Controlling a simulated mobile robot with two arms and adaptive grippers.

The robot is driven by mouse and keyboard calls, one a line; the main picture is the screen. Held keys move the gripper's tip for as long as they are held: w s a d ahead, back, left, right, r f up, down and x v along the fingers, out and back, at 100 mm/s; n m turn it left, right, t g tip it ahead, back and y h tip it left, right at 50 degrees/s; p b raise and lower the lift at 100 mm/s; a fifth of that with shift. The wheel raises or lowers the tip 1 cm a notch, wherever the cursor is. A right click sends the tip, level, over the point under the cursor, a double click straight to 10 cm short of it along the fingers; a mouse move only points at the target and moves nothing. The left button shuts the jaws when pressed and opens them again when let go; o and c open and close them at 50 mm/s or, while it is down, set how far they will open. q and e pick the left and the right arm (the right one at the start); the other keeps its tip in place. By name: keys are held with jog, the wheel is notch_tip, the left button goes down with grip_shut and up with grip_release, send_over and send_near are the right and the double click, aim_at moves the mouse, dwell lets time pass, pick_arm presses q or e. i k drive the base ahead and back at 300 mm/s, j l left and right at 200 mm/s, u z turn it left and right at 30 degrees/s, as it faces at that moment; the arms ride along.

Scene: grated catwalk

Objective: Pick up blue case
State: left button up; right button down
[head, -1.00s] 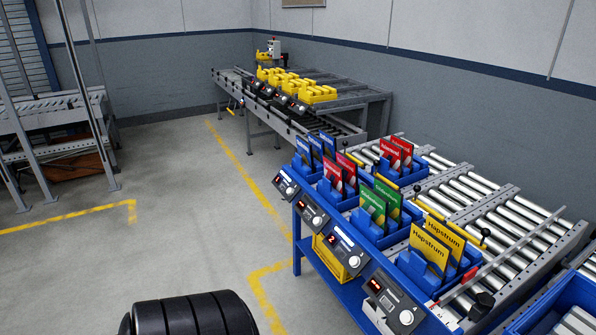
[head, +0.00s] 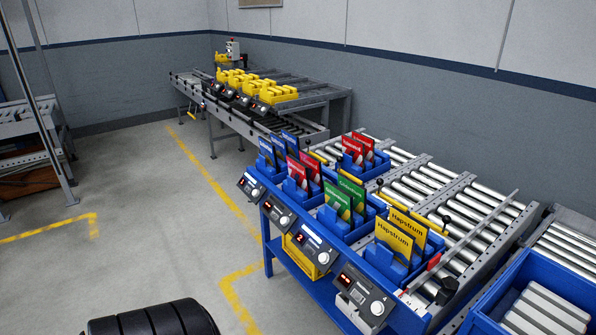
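Flat blue cases (head: 273,145) stand upright, slightly tilted, in a blue holder at the far left end of the near roller conveyor. Red cases (head: 303,168) stand just in front of them, green cases (head: 342,196) further forward, and yellow cases (head: 394,238) nearest me. More red cases (head: 359,149) stand behind to the right. Neither of my grippers is in view.
The roller conveyor (head: 398,186) has control boxes with knobs (head: 361,289) along its front edge. A blue crate (head: 492,296) with pale items is at the right. A farther conveyor carries yellow bins (head: 242,83). The grey floor (head: 140,190) at left is open.

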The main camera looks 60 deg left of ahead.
aim_at(267, 149)
jog(key=u, duration=1.9)
